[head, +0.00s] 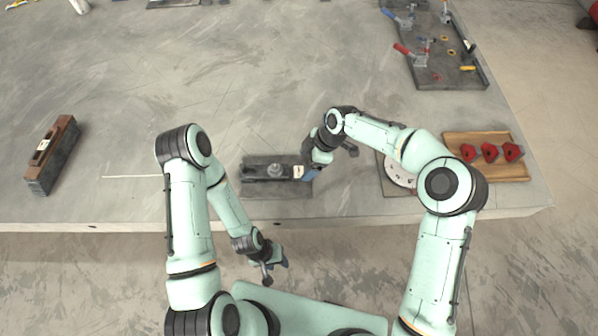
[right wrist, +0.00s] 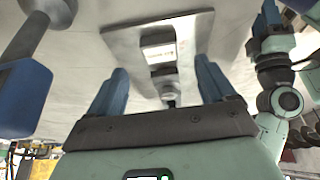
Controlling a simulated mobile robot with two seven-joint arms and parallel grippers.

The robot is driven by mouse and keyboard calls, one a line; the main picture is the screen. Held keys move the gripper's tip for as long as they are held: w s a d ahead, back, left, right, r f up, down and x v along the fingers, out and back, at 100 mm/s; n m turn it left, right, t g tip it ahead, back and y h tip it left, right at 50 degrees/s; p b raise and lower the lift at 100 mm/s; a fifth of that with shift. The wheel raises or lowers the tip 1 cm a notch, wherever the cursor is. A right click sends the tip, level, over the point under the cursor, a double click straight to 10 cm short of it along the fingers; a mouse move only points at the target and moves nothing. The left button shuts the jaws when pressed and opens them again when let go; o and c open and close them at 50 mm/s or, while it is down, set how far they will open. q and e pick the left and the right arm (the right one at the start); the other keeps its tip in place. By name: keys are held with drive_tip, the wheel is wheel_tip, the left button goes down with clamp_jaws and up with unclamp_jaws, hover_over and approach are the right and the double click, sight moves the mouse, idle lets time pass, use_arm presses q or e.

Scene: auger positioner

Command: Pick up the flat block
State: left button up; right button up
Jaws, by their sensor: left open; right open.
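A dark, low block (head: 268,171) with a round grey knob and a white label lies on a flat grey plate (head: 262,191) near the table's front edge. I take it for the flat block. My right gripper (head: 309,173) is at its right end, near the label, and partly hides that end in the head view. In the right wrist view the right gripper (right wrist: 160,67) is open, with the labelled block (right wrist: 158,52) and plate showing between and beyond its blue fingers. Contact cannot be told. My left gripper (head: 275,267) is open and empty, in front of the table edge.
A brown and dark block (head: 50,155) stands at the left. A white round dial (head: 399,172) and a wooden tray (head: 520,168) with red knobs are at the right. A dark tray (head: 450,78) with clamps is at the back right. The middle of the table is clear.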

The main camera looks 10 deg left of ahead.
sight(299, 172)
drive_tip(key=x, duration=0.5)
drive_tip(key=shift+s, duration=0.1)
drive_tip(key=shift+c, duration=0.3)
drive_tip(key=c, duration=1.3)
